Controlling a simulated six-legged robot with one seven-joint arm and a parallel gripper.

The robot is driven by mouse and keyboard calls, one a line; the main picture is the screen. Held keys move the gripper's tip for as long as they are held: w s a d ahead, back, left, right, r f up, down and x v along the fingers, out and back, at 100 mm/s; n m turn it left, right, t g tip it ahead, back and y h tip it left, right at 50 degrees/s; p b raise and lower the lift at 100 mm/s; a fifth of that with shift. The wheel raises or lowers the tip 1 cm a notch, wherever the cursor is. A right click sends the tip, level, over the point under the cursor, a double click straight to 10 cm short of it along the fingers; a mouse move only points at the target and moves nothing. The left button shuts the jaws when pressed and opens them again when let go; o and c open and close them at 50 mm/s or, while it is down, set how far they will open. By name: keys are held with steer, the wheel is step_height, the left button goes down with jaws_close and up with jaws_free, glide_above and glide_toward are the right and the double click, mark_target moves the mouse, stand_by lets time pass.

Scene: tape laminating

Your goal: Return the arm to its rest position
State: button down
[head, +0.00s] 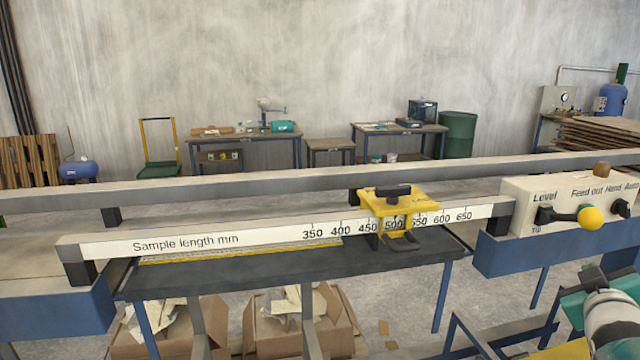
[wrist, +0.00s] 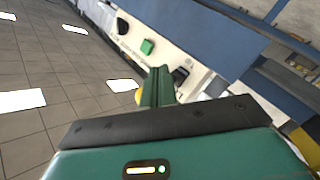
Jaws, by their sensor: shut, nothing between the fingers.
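My gripper (wrist: 158,72) shows in the wrist view as green fingers held together, with nothing between them. It points toward a white control panel (wrist: 165,55) with a green button (wrist: 147,47) and black knobs. A yellow ball partly shows beside the fingers. I cannot tell whether the fingers touch the panel. In the head view, part of my arm (head: 612,325) shows at the lower right corner, in front of the machine; the fingertips are not visible there.
A long machine rail has a printed length scale (head: 270,238) and a yellow slider (head: 400,203). A control box (head: 565,195) with a yellow-ball lever (head: 590,218) stands at right. Open cardboard boxes (head: 300,325) lie below. Tiled floor (wrist: 50,100) is open at left in the wrist view.

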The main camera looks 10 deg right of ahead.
steer(key=w+a+f+m+g+y, duration=0.15)
steer(key=a+f+y, duration=0.25)
steer(key=a, duration=1)
steer(key=s+a+f+g+y, duration=0.2)
steer(key=s+a, duration=0.1)
steer(key=a, duration=0.4)
steer(key=s+a+f+g+y, duration=0.2)
steer(key=s+a+f, duration=0.1)
steer(key=a, duration=0.4)
steer(key=s+a+f+g+y, duration=0.2)
steer(key=s+a, duration=0.2)
steer(key=a, duration=0.3)
steer(key=shift+s+a+f+n, duration=0.2)
steer(key=shift+f+n, duration=0.1)
steer(key=shift+n, duration=0.15)
steer(key=shift+w, duration=0.15)
steer(key=shift+d, duration=0.1)
